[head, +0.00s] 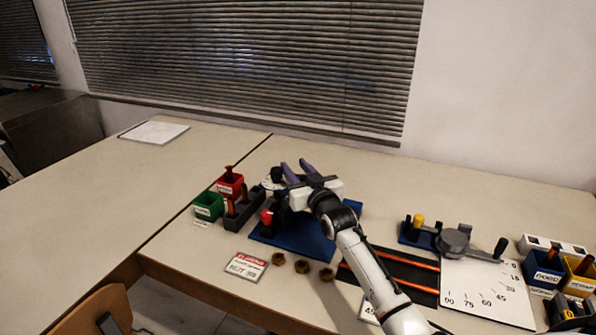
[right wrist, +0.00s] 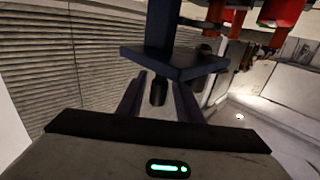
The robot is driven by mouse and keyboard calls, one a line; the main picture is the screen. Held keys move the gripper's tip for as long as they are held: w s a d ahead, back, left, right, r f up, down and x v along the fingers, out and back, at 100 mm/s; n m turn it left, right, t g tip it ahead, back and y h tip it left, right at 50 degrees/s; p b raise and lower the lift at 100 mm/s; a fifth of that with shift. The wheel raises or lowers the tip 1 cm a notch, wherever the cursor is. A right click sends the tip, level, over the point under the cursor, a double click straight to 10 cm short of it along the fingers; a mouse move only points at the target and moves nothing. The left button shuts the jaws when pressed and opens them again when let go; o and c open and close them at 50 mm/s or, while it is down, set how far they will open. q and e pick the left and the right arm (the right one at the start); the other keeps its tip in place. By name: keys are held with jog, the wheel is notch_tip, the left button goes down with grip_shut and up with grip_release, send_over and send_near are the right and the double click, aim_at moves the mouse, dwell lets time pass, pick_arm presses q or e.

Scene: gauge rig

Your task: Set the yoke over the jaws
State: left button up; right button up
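My right gripper (head: 293,164) reaches over the blue mat (head: 300,243), its two purple fingers spread apart. In the right wrist view the right gripper (right wrist: 158,100) shows a gap between its fingers. A dark blue plate (right wrist: 180,63) with a post stands beyond the fingers, and a short dark peg (right wrist: 159,91) appears between them, with space on both sides. I cannot tell whether this dark part is the yoke or the jaws. My left gripper is not in view.
Brass nuts (head: 302,267) lie in front. A grey dial fixture (head: 455,241) and a scale plate (head: 487,290) are at right.

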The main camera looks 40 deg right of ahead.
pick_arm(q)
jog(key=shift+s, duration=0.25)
pick_arm(e)
jog(key=v, duration=1)
jog(key=shift+s, duration=0.15)
